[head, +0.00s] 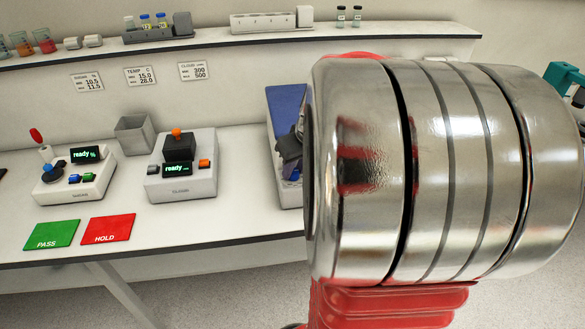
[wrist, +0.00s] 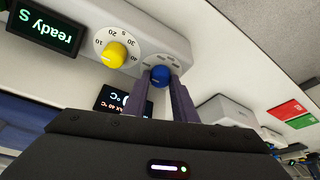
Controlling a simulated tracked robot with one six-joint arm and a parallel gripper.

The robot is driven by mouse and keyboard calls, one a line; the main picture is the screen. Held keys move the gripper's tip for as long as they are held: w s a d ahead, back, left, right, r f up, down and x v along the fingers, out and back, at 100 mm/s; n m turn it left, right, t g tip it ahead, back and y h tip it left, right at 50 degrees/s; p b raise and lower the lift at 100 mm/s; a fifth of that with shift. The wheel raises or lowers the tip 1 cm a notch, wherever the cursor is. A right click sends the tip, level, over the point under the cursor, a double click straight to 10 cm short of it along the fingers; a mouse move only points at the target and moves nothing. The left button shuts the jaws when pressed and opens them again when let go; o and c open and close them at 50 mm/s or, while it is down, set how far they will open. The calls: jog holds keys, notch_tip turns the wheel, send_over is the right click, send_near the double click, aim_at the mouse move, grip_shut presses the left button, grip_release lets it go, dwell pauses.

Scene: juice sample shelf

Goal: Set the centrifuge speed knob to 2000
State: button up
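In the wrist view, a blue knob (wrist: 160,75) sits on a pale round dial on the machine's light front panel. The marks around it are too small to read. My gripper (wrist: 160,78) has its two purple-grey fingers on either side of this knob. Whether they touch it is not clear. A yellow knob (wrist: 115,54) is beside it, on a dial with numbers such as 10, 20 and 30. A "ready" display (wrist: 45,27) shows upside down. In the head view, a blue-topped machine (head: 286,105) is mostly hidden behind my arm.
In the wrist view, a second display (wrist: 112,98) with temperature text is partly hidden by my gripper. In the head view, two testers (head: 75,177) (head: 181,180), a grey bin (head: 134,133), a green PASS pad (head: 53,234) and a red HOLD pad (head: 107,228) occupy the bench.

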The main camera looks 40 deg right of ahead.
jog(key=c, duration=0.5)
jog(key=shift+a, duration=0.15)
jog(key=shift+w+m, duration=0.1)
jog(key=shift+m, duration=0.6)
jog(key=shift+w+a+m+g+h, duration=0.1)
jog(key=shift+m+g+h, duration=0.3)
jog(key=shift+m, duration=0.8)
jog(key=shift+a+m+g+h, duration=0.15)
jog(key=shift+m+h, duration=0.45)
jog(key=shift+m, duration=0.6)
jog(key=shift+w+m+g+h, duration=0.1)
jog(key=shift+m+g+h, duration=0.25)
jog(key=shift+m, duration=0.95)
jog(key=shift+w+m+g+h, duration=0.15)
jog(key=shift+m+g, duration=0.35)
jog(key=shift+m, duration=1.1)
